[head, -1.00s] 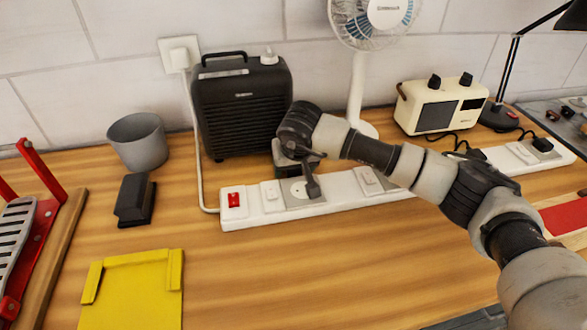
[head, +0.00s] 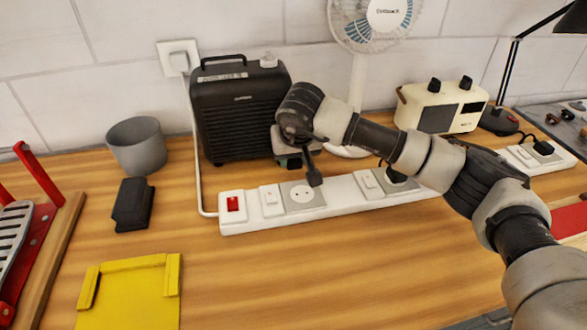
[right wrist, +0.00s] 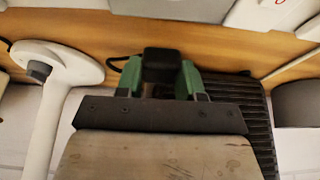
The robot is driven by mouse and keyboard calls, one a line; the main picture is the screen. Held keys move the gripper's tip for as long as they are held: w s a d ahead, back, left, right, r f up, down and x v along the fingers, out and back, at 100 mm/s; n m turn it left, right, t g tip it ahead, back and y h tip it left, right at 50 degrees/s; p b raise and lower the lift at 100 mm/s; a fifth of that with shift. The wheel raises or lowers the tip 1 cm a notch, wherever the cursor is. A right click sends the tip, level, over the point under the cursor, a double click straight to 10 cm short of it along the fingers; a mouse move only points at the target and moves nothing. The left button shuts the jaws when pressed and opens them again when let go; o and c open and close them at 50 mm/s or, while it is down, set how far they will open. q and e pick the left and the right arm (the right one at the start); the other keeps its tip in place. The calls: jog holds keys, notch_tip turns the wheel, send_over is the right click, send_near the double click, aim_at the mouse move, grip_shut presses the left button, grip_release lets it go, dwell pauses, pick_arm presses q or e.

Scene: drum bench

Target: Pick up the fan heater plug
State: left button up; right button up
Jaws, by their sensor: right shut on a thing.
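The fan heater (head: 240,120) is a black ridged box with a top handle, standing against the wall behind the power strip. My right gripper (head: 294,162) is at its right front side, behind the strip's left sockets, mostly hidden by my own wrist. In the right wrist view the green-tipped fingers of my right gripper (right wrist: 161,82) are shut on a black plug (right wrist: 160,63). A black cord shows beside it. My left gripper is out of view.
A white fan (head: 357,90) stands behind my right arm, and a cream radio (head: 440,108) is to its right. A grey cup (head: 137,146), a black block (head: 133,204) and a yellow tray (head: 130,295) are at the left. The front wood is clear.

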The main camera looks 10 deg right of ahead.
jog(key=s+d+r+b, duration=0.1)
jog(key=s+d+r, duration=0.1)
jog(key=s+r, duration=0.5)
jog(key=s, duration=0.4)
jog(key=shift+s+d+b, duration=0.2)
jog(key=shift+d+b, duration=0.1)
jog(key=shift+d, duration=0.05)
jog(key=shift+w+a, duration=0.1)
jog(key=shift+w+a+f+b, duration=0.45)
jog(key=shift+w+a+f, duration=0.05)
jog(key=shift+w+a, duration=0.2)
jog(key=shift+w+a+f+b, duration=0.45)
jog(key=shift+w+a, duration=0.2)
jog(key=shift+f, duration=0.15)
jog(key=shift+f+b, duration=0.1)
jog(key=shift+b, duration=0.35)
jog(key=shift+f, duration=0.1)
